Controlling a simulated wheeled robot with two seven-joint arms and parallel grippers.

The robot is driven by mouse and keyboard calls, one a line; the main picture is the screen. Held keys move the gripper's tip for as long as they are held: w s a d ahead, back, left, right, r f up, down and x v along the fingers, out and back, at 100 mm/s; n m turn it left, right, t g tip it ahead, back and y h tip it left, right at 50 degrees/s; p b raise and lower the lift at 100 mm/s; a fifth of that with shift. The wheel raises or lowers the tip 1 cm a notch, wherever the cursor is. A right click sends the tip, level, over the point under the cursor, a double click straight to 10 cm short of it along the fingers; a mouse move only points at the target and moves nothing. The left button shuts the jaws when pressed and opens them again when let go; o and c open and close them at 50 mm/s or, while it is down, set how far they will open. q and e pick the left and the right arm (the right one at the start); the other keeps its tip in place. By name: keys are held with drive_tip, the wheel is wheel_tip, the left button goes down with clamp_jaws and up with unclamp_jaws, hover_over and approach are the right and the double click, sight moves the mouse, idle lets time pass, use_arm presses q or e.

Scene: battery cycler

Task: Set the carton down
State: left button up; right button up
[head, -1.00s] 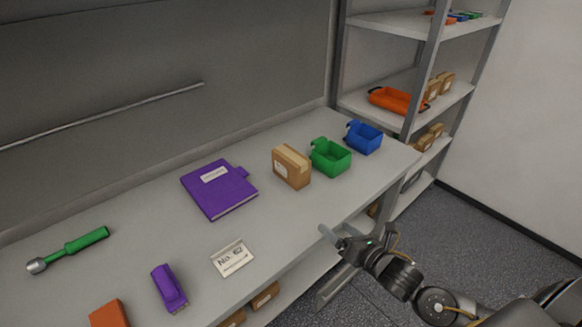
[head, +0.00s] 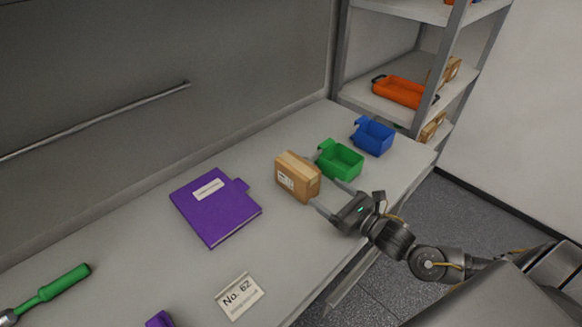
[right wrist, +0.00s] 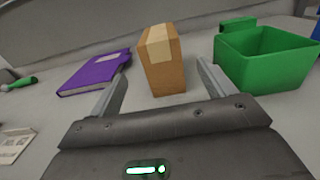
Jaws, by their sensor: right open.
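The brown cardboard carton (head: 298,177) stands upright on the grey bench, with tape on top and a white label on its left face. My right gripper (head: 328,196) is open and empty just in front of the carton, its fingers pointing toward it. In the right wrist view the carton (right wrist: 162,62) stands ahead of the open fingers, centred between them and seemingly still beyond their tips. My left gripper is not in view.
A green bin (head: 340,161) stands close right of the carton, with a blue bin (head: 373,137) beyond. A purple binder (head: 215,208) lies to the left. A "No. 62" card (head: 239,297) lies near the front edge. A shelf rack holds an orange tray (head: 404,92).

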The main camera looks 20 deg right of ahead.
sight(314, 182)
drive_tip(key=shift+w, duration=0.15)
drive_tip(key=shift+w+a+r, duration=0.1)
drive_tip(key=shift+w+a+r+p, duration=0.2)
drive_tip(key=shift+w+p, duration=0.1)
drive_tip(key=shift+w, duration=0.15)
drive_tip(key=shift+w+a+r+p, duration=0.15)
drive_tip(key=shift+w+p, duration=0.1)
drive_tip(key=shift+w, duration=0.15)
drive_tip(key=shift+w+a+f, duration=0.15)
drive_tip(key=shift+w, duration=0.45)
drive_tip(key=shift+w+a+f, duration=0.15)
drive_tip(key=shift+w, duration=0.4)
drive_tip(key=shift+w+f+p, duration=0.1)
drive_tip(key=shift+w+p, duration=0.15)
drive_tip(key=shift+p, duration=0.05)
drive_tip(key=shift+a, duration=0.1)
drive_tip(key=p+x, duration=0.2)
drive_tip(key=x, duration=0.3)
drive_tip(key=shift+w+p, duration=0.1)
drive_tip(key=shift+p, duration=0.2)
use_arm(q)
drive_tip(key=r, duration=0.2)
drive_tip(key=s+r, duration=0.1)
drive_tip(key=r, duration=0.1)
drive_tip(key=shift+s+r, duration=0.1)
